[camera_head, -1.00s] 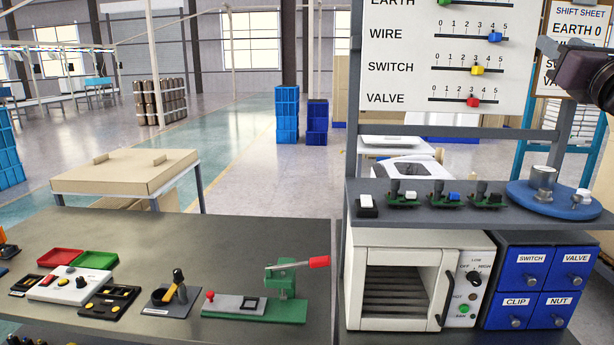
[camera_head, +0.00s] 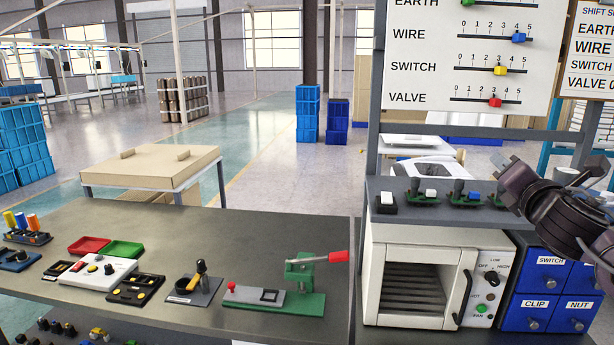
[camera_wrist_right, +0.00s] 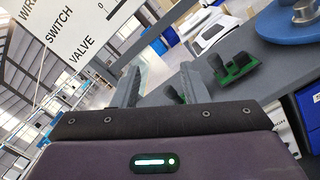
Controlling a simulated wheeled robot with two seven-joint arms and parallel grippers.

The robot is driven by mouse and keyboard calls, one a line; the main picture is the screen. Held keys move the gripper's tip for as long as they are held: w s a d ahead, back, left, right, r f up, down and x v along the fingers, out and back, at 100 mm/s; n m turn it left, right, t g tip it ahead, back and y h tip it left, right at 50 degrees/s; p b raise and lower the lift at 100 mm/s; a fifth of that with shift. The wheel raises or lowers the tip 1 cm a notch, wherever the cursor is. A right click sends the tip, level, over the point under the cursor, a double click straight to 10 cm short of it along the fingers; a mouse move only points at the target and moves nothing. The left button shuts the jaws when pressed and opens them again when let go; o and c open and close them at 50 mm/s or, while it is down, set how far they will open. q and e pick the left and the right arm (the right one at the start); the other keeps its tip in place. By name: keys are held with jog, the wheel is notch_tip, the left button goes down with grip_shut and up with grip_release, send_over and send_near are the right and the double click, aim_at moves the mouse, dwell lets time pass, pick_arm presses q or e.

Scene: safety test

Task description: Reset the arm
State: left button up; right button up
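My right arm (camera_head: 560,210) comes in from the right edge in the head view, in front of the blue drawers and the shelf end. Its fingertips cannot be made out there. In the right wrist view my right gripper (camera_wrist_right: 158,80) has its two grey fingers apart with nothing between them. It is near the shelf that bears green-based switches (camera_wrist_right: 234,66). My left gripper is in neither view.
The shelf (camera_head: 400,222) holds a white switch (camera_head: 387,200) and several green-based ones. Below are an open-fronted oven (camera_head: 415,290) and the blue drawer unit (camera_head: 540,302). The left bench (camera_head: 130,228) bears trays and a green press (camera_head: 305,295).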

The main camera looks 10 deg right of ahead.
jog(key=s+a+f+m+g+y, duration=0.1)
jog(key=s+a+f+m+g, duration=0.2)
jog(key=f, duration=0.7)
jog(key=s+a+f+m+g, duration=0.2)
jog(key=a+f+m, duration=0.3)
jog(key=f, duration=0.5)
jog(key=s+a+f+m+g+y, duration=0.1)
jog(key=s+a+f+m+g, duration=0.2)
jog(key=f, duration=0.7)
jog(key=s+a+f+m+g+y, duration=0.1)
jog(key=s+a+f+m+g, duration=0.1)
jog(key=s+a+f+m, duration=0.35)
jog(key=s+a+f+m+g+y, duration=0.1)
jog(key=s+a+f+m+g, duration=0.2)
jog(key=s, duration=0.5)
jog(key=s+a+f+m+g+y, duration=0.1)
jog(key=s+a+f+m+g, duration=0.1)
jog(key=s+a+f+m, duration=0.4)
notch_tip(320, 180, down, 29)
jog(key=s+d+n+g, duration=0.1)
jog(key=s+d+n, duration=0.1)
jog(key=s+d+f, duration=0.1)
jog(key=s+f, duration=0.7)
jog(key=s, duration=0.1)
jog(key=s+d+f+g, duration=0.1)
jog(key=s+d+f, duration=0.1)
jog(key=s+f, duration=0.7)
jog(key=shift+s+d, duration=0.25)
jog(key=shift+s, duration=0.5)
